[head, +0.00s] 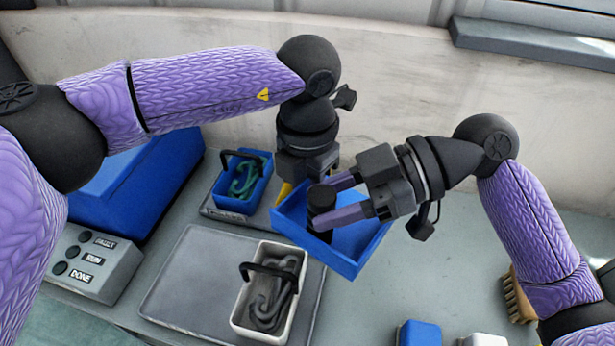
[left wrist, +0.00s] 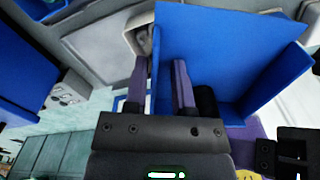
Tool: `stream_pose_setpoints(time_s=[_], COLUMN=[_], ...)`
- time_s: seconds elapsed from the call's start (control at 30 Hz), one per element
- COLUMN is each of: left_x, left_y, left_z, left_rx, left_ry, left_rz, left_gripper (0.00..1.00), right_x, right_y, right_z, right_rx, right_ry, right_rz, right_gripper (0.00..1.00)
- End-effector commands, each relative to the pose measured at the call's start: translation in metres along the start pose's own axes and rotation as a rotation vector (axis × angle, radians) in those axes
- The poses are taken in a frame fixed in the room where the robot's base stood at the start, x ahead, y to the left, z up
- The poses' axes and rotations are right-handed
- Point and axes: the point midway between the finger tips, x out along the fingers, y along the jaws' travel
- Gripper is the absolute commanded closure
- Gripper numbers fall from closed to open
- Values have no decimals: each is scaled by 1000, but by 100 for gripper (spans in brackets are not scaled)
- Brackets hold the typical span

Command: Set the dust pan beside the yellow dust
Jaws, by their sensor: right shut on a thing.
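The dust pan (head: 362,244) is a blue open tray with a black handle (head: 321,200). My right gripper (head: 335,203) is shut on the handle and holds the pan tilted above the table. My left gripper (head: 300,178) is behind the pan, its fingertips hidden in the head view. In the left wrist view its purple fingers (left wrist: 161,88) are apart, at one edge of the pan (left wrist: 225,50). A small yellow patch (head: 283,193) shows beside the pan's left corner, mostly hidden; I cannot tell whether it is the yellow dust.
A blue bin (head: 229,203) with a green hook and a white bin (head: 239,318) with a grey hook stand on grey trays. A button box (head: 93,263) is at left, a brush (head: 519,300) at right. The table right of the pan is mostly clear.

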Motion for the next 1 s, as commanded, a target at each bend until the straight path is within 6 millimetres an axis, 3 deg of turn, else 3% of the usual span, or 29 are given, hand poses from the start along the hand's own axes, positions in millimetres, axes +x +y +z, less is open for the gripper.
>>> stream_pose_setpoints(time_s=[0.03,0.13,0.4,0.43,0.6,0.87,1.0], left_x=[0,0,0,0,0,0,0], left_y=[0,0,-2,-2,-2,-2,-1], left_z=[0,0,0,0,0,0,0], left_rx=[0,0,4,4,3,4,4], left_ry=[0,0,1,1,1,1,3], left_rz=[0,0,-4,-4,-4,-3,-2], left_gripper=[81,100,100,100,100,100,100], right_x=[0,0,0,0,0,-4,-33], right_y=[0,0,1,1,1,1,2], right_z=[0,0,0,0,0,0,0], right_rx=[0,0,0,0,0,2,2], right_ry=[0,0,0,0,0,-1,-2], right_rz=[0,0,4,4,3,6,11], right_gripper=[100,100,100,49,14,14,14])
